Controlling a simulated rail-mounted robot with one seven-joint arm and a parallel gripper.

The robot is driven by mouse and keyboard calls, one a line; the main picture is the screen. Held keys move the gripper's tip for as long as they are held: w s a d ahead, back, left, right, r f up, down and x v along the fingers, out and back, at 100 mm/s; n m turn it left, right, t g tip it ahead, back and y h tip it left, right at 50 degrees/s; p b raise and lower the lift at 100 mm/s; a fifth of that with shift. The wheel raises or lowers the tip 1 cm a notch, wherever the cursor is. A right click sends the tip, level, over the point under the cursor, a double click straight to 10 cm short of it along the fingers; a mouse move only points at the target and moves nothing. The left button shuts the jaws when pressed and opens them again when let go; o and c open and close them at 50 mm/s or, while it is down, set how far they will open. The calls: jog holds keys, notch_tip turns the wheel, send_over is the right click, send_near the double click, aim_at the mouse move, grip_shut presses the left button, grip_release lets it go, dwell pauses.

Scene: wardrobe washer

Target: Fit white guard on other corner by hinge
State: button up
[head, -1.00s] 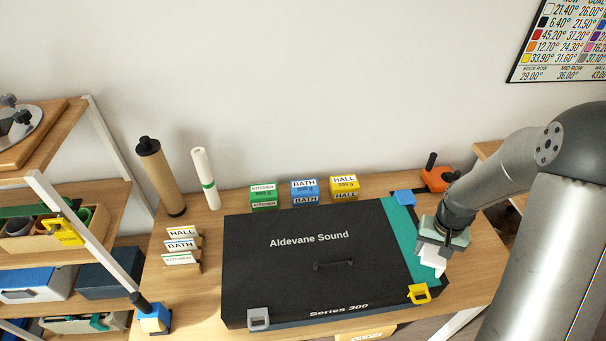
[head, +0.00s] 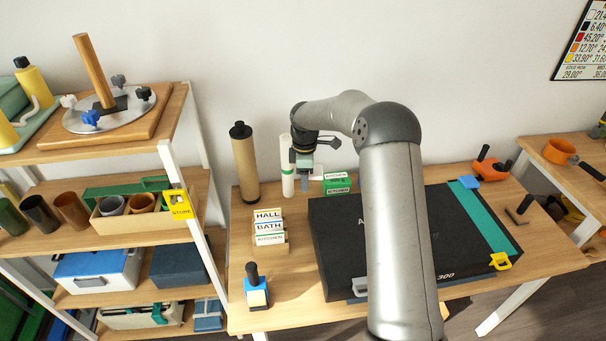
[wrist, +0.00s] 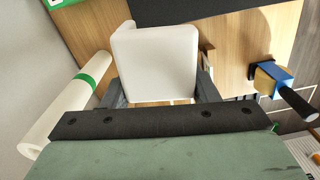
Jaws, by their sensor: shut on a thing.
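My gripper (head: 304,178) is shut on the white guard (wrist: 155,60), which sits between both fingers in the wrist view. In the head view the guard (head: 318,172) is partly hidden by the gripper, above the table behind the case's back left corner. The black case (head: 337,235) lies flat, with a teal strip (head: 485,215) near its right end. A blue guard (head: 469,182) is at its back right corner, a yellow guard (head: 500,261) at the front right, and a grey guard (head: 360,287) at the front left. The back left corner looks bare. I cannot make out the hinge.
A white roll (head: 288,170) and a brown tube (head: 245,165) stand close left of my gripper. A green kitchen box (head: 337,183) is just right of it. Card stand (head: 270,228) and blue block with black handle (head: 256,288) are left of the case. My arm hides part of the case.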

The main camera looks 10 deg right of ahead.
jog(key=shift+w+d+r+n, duration=0.2)
jog(key=shift+w+d+n, duration=0.1)
jog(key=shift+w+n, duration=0.15)
jog(key=shift+w+d+r+n, duration=0.15)
jog(key=shift+w+d+n, duration=0.1)
jog(key=shift+w+n, duration=0.2)
notch_tip(320, 180, down, 10)
jog(key=b, duration=0.6)
jog(key=shift+f+b, duration=0.6)
jog(key=shift+f, duration=0.2)
dwell(1.6)
jog(key=shift+r, duration=0.25)
jog(key=shift+r+p, duration=0.3)
jog(key=shift+f+b, duration=0.3)
jog(key=shift+f, duration=0.05)
dwell(1.9)
jog(key=shift+r, duration=0.35)
